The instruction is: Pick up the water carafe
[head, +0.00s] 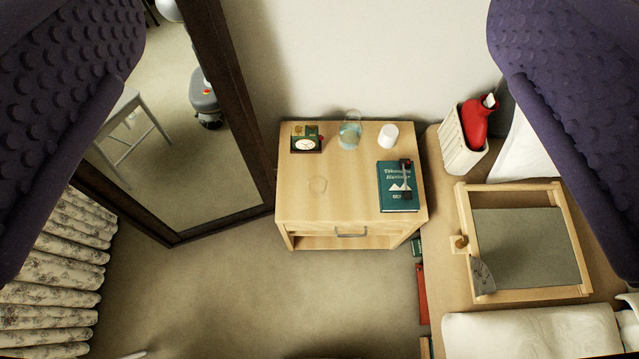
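The water carafe (349,130) is clear glass with a bluish tint. It stands upright near the back edge of a light wooden nightstand (345,200), close to the wall. My gripper (318,150) shows as two dark purple, bumpy fingers at the left and right picture edges. They are wide apart, with nothing between them close by. The carafe is well beyond the fingers, seen from above, and nothing touches it.
A small clock (306,140) stands left of the carafe, a white cup (388,136) just right. A green book (398,187) lies front right. A framed mirror (228,110) stands left. A bed with a wooden tray (465,225) and a white holder (460,146) is right. Floor in front is clear.

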